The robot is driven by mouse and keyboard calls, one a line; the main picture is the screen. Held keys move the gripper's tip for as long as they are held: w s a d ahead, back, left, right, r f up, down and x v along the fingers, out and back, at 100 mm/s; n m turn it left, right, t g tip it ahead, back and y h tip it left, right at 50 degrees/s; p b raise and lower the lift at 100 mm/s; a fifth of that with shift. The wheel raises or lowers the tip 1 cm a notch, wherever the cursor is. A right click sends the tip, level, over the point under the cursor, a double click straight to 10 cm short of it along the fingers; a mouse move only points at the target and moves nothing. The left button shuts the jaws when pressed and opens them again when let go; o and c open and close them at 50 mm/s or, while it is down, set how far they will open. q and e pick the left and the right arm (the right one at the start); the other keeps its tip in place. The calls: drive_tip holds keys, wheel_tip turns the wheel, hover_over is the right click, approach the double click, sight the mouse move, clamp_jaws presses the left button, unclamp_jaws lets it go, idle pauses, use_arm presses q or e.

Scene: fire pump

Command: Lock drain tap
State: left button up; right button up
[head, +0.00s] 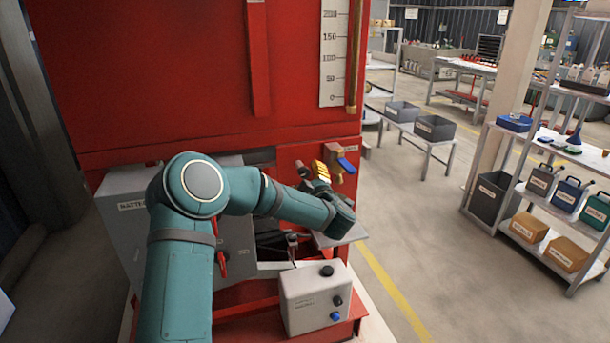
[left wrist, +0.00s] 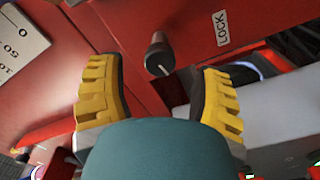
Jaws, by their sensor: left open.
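A small dark knob (left wrist: 158,55) with a white pointer line sticks out of the red panel in the left wrist view. A white label (left wrist: 221,28) reading LOCK is on the panel to its right. The knob also shows in the head view (head: 302,170). A brass tap (head: 333,153) with a blue handle (head: 346,165) is on the panel just to its right. My left gripper (head: 316,179) is close to the panel, its yellow-padded fingers (left wrist: 160,70) open on either side of the knob, with a visible gap. My right gripper is not in view.
The red tank (head: 190,70) carries a level scale (head: 333,55). A grey box (head: 130,220) stands left of my arm, and a pale box (head: 315,298) with knobs stands below the gripper. Shelving (head: 540,215) is at the right, with free floor between.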

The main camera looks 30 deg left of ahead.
sight(306, 174)
use_arm(q)
drive_tip(key=shift+x, duration=1.8)
clamp_jaws()
